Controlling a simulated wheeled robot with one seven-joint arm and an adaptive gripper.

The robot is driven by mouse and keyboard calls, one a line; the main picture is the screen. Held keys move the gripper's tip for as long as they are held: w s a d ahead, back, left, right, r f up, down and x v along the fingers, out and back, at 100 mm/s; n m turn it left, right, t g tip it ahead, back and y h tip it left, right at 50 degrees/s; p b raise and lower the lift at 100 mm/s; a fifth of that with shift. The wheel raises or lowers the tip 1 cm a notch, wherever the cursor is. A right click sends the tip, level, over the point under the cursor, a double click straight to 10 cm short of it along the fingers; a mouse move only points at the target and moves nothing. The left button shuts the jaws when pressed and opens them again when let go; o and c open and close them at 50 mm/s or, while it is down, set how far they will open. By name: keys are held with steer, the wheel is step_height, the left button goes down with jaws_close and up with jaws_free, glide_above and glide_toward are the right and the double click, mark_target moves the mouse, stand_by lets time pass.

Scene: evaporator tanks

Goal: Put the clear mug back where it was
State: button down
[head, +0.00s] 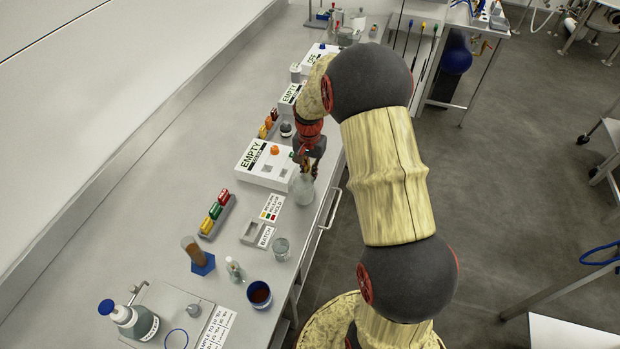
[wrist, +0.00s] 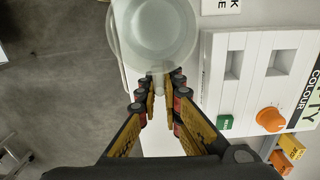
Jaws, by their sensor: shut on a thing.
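The clear mug (head: 303,187) is at the front edge of the bench, just right of the white EMPTY box, upright as far as I can see. In the wrist view the mug (wrist: 152,35) fills the top centre, seen from above, with its handle side toward the fingers. My gripper (head: 308,163) is above and behind it in the head view. In the wrist view my gripper (wrist: 158,92) is shut on the mug's near side. I cannot tell whether the mug's base touches the bench.
The EMPTY colour box (head: 264,163) with an orange knob stands close left of the mug. A colour-key card (head: 271,208), a BATCH tray (head: 254,232) and a glass beaker (head: 281,248) lie nearer. A rack of coloured blocks (head: 217,213) is further left.

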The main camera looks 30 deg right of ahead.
steer(key=shift+f, duration=0.65)
steer(key=shift+f, duration=0.1)
steer(key=c, duration=2)
jaws_free()
steer(key=shift+o, duration=0.2)
